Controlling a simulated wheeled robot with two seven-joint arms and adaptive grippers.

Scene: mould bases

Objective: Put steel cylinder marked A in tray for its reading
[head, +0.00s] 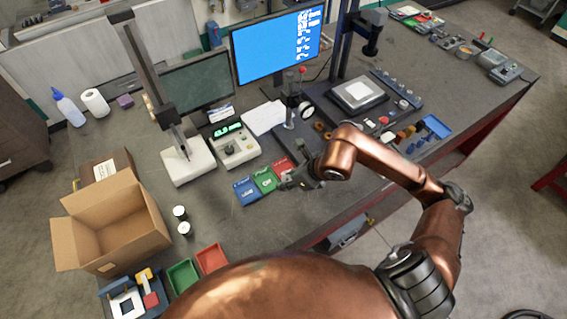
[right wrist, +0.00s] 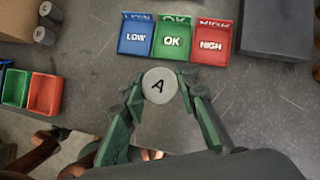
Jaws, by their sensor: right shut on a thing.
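My right gripper (right wrist: 161,86) is shut on the steel cylinder marked A (right wrist: 159,84), whose round top with a black A faces the wrist camera. In the head view, the right gripper (head: 292,182) is beside the trays and the cylinder cannot be made out. Ahead of it in the wrist view are three joined trays: blue LOW (right wrist: 136,38), green OK (right wrist: 172,40) and red HIGH (right wrist: 212,45). They look empty. The gauge box (head: 236,147) has a green lit display, too small to read surely. My left gripper is not in view.
Two more cylinders (head: 182,222) stand by the open cardboard box (head: 110,222). A green bin (head: 184,275) and a red bin (head: 211,258) sit at the near edge. A gauge stand (head: 187,165), monitor (head: 277,45) and drop stand (head: 294,105) rise behind.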

